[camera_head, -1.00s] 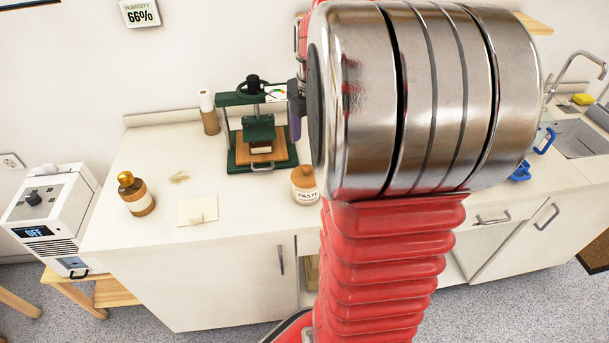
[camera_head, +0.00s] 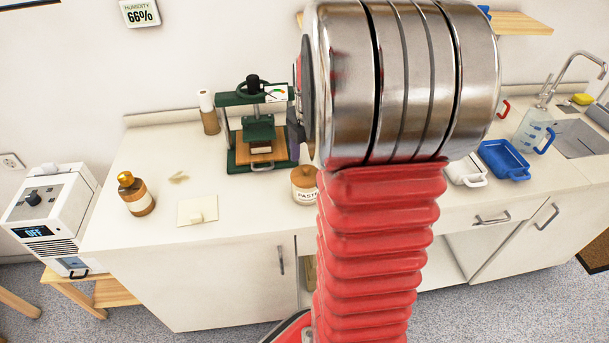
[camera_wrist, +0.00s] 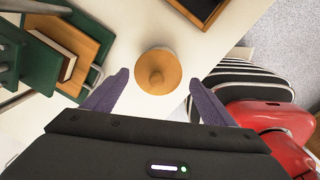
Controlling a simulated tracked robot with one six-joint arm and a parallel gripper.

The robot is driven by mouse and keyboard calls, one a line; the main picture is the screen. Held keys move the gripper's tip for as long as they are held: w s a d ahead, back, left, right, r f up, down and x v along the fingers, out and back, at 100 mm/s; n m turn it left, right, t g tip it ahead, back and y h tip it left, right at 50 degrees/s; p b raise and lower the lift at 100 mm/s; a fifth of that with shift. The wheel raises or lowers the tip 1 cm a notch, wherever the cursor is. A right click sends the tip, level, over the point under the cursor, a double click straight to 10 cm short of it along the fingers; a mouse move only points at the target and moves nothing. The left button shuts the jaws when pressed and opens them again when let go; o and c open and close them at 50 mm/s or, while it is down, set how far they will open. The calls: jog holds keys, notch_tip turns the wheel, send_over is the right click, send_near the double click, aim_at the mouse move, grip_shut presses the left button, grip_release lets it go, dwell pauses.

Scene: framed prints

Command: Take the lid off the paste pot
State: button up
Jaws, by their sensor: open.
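The paste pot (camera_head: 305,188) stands upright on the white counter, near its front edge, with a label reading PASTE. Its round wooden lid (camera_wrist: 158,71) with a centre knob is on it, seen from above in the wrist view. My gripper (camera_wrist: 158,92) is open, its two purple fingers spread to either side below the lid in the picture. The fingers do not touch the lid, and nothing is between them. In the head view my gripper is mostly hidden behind my arm; a purple finger (camera_head: 293,143) shows near the press.
A green press (camera_head: 258,130) with a wooden board stands just left of the pot. A brown bottle (camera_head: 136,195) and a pale square plate (camera_head: 197,211) are farther left. A blue tray (camera_head: 503,160) is at the right.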

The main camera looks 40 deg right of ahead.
jog(key=shift+f, duration=0.7)
jog(key=shift+c, duration=0.5)
jog(key=c, duration=1)
